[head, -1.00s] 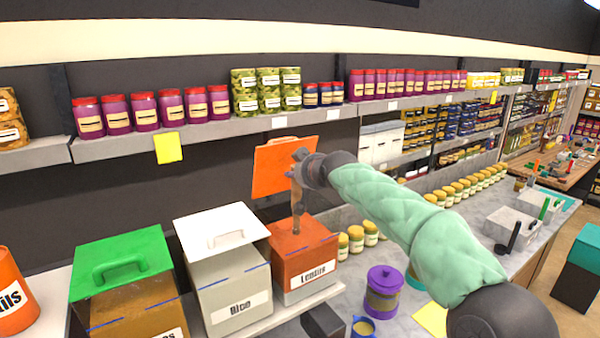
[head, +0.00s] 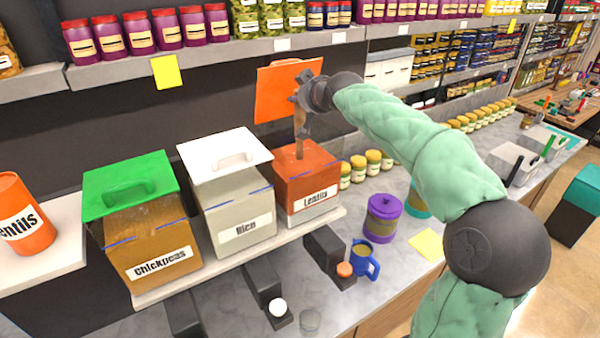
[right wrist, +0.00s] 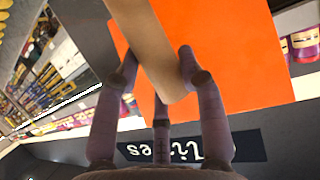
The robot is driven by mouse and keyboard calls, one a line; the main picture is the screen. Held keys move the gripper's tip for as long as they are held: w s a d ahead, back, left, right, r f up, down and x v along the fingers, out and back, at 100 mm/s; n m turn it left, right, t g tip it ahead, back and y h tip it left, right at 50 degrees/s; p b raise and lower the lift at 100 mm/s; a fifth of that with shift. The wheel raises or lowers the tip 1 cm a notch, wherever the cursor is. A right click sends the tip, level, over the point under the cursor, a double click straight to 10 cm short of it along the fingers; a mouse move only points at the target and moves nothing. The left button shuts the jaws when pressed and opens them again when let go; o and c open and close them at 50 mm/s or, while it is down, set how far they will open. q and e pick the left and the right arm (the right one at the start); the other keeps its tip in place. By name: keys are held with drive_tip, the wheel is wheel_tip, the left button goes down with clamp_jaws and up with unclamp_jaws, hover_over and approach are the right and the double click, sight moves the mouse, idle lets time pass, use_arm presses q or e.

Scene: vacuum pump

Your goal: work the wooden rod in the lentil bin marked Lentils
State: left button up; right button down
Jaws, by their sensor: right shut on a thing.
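The orange lentil bin (head: 290,192) marked Lentils stands at the right end of a row of bins. Its orange lid (head: 275,92) is raised behind it. My right gripper (head: 304,98) is above the bin, shut on the upper part of the wooden rod (head: 299,135). The rod stands nearly upright, and its lower end goes down into the bin top, where it is hidden. In the right wrist view, the fingers (right wrist: 155,78) close around the pale rod (right wrist: 142,35), with the orange lid behind. My left gripper is not in view.
The Rice bin (head: 222,210) with a white lid and the Chickpeas bin (head: 135,235) with a green lid stand to the left. A purple-lidded jar (head: 383,218) and a blue mug (head: 365,262) stand right of the bins. Shelves of jars run behind.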

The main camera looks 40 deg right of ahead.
drive_tip(key=shift+r, duration=0.1)
drive_tip(key=shift+r+p, duration=1.55)
drive_tip(key=shift+r, duration=0.75)
drive_tip(key=shift+s, duration=0.1)
drive_tip(key=shift+f, duration=0.15)
wheel_tip(320, 180, down, 4)
drive_tip(key=b, duration=0.4)
drive_tip(key=shift+f, duration=0.25)
drive_tip(key=shift+r, duration=0.1)
drive_tip(key=shift+r+p, duration=1.45)
drive_tip(key=shift+r, duration=0.8)
